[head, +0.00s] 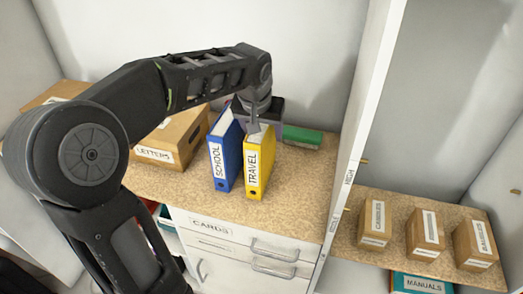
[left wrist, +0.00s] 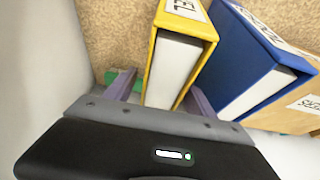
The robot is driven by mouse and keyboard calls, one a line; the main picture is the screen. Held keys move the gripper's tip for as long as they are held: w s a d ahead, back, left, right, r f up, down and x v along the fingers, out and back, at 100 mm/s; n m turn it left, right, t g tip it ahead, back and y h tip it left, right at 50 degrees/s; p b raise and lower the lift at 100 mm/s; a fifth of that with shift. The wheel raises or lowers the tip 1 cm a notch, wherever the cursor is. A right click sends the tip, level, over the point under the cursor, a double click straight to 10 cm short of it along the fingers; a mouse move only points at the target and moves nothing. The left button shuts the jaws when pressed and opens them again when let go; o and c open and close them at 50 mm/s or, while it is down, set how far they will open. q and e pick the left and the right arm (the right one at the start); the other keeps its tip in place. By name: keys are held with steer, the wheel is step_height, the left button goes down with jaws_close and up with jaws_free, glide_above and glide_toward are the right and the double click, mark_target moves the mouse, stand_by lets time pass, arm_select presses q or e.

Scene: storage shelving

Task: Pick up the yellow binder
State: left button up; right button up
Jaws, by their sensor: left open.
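The yellow binder (head: 260,162), labelled TRAVEL, stands upright on the speckled shelf top, just right of the blue SCHOOL binder (head: 226,150). My left gripper (head: 254,124) is over the top of the yellow binder, its hand pointing down. In the left wrist view the yellow binder (left wrist: 178,60) lies between the two spread fingers of the left gripper (left wrist: 161,84), one on each side of it. The right finger is in the narrow gap toward the blue binder (left wrist: 240,58). Whether the fingers touch the yellow binder is unclear. My right gripper is not in view.
A cardboard LETTERS box (head: 172,142) stands left of the binders. A green object (head: 303,137) lies behind them to the right. A white upright panel (head: 352,140) separates several small boxes on the right. The shelf top (head: 305,185) right of the yellow binder is clear.

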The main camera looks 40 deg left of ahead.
arm_select(q)
steer(key=shift+f+b, duration=0.25)
steer(key=shift+b, duration=0.05)
stand_by(0.9)
steer(key=shift+c, duration=0.5)
jaws_close()
stand_by(0.6)
